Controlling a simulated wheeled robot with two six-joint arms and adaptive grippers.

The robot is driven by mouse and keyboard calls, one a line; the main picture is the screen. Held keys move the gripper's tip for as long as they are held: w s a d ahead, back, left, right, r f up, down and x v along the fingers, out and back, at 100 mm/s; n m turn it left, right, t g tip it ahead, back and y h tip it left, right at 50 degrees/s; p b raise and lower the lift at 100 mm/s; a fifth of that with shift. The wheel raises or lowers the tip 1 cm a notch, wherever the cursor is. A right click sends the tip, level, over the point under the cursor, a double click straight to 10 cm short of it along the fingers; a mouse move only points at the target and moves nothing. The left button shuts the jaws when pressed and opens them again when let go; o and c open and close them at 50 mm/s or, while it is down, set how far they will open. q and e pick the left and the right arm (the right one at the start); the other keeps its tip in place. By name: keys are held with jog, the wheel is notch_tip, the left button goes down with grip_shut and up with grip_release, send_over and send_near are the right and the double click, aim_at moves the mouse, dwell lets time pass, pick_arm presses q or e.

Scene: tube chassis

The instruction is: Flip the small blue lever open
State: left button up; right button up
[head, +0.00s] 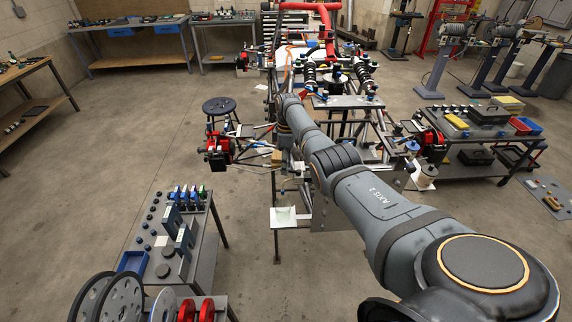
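The tube chassis (328,38) stands in the middle of the head view, with red tubes at its far end. Several small blue parts show on and around it, among them one at its right side (412,147). I cannot tell which of them is the small blue lever, or how it stands. My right arm comes in from the lower right and reaches over the near part of the chassis. My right gripper (289,178) is small and dark at its end, among thin tubes and brackets. I cannot make out its fingers or anything between them. My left gripper is not in view.
A grey bench (205,238) with small parts and a blue tray (133,262) stands at the lower left. A black stool (219,106) is left of the chassis. A loaded cart (480,140) stands at the right. Floor is free between bench and chassis.

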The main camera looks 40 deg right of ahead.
notch_tip(320, 180, up, 12)
jog(key=w+d, duration=0.1)
jog(key=shift+w+d, duration=0.15)
jog(key=shift+f, duration=0.1)
dwell(0.5)
